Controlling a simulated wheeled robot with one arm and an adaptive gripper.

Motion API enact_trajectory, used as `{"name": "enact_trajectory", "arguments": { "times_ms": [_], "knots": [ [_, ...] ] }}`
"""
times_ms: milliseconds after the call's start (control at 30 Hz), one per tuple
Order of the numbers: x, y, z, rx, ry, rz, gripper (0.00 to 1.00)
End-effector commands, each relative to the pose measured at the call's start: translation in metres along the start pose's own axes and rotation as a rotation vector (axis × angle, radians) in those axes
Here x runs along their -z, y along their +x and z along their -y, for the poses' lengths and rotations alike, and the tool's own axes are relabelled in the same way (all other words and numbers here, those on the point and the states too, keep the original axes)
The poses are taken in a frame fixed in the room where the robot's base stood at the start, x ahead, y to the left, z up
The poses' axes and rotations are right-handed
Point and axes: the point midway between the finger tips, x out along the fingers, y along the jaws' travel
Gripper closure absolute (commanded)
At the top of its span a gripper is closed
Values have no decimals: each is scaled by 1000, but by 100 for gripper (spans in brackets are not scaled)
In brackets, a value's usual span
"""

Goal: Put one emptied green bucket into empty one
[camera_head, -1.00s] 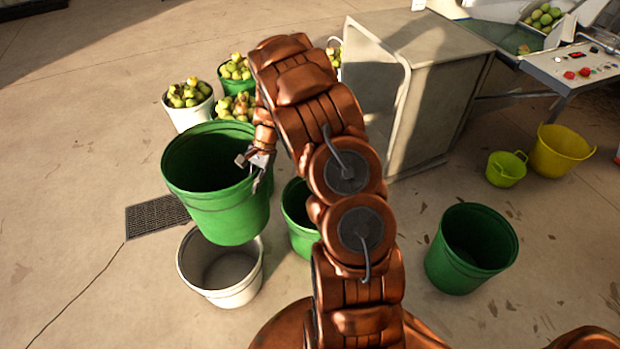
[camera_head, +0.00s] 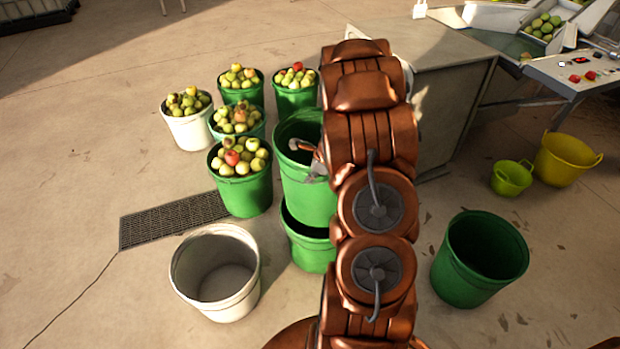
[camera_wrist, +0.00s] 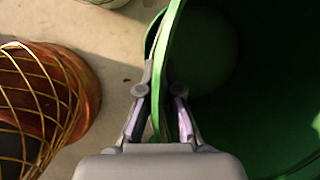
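My gripper (camera_head: 317,172) is shut on the rim of a green bucket (camera_head: 305,190), largely hidden by my arm in the head view. In the wrist view, my fingers (camera_wrist: 160,100) clamp the bucket's wall (camera_wrist: 172,50) from both sides; its visible inside is dark and holds no fruit. A second green bucket (camera_head: 308,250) stands on the floor below the held one. Their outlines overlap, and I cannot tell whether the held one is above or partly inside it. Another green bucket (camera_head: 470,278), empty, stands at the right.
An empty white bucket (camera_head: 247,298) stands left of the lower green one. Several fruit-filled buckets, including a green one (camera_head: 245,195) and a white one (camera_head: 190,130), stand behind. Yellow tubs (camera_head: 562,165) and a grey cabinet (camera_head: 450,100) are at the right. A floor grate (camera_head: 160,228) lies left.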

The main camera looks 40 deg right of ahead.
Motion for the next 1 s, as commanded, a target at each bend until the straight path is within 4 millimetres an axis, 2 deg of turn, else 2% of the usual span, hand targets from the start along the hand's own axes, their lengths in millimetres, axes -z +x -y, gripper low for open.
{"name": "enact_trajectory", "arguments": {
  "times_ms": [1000],
  "knots": [
    [33,80,-12,1,-3,1,100]
  ]
}}
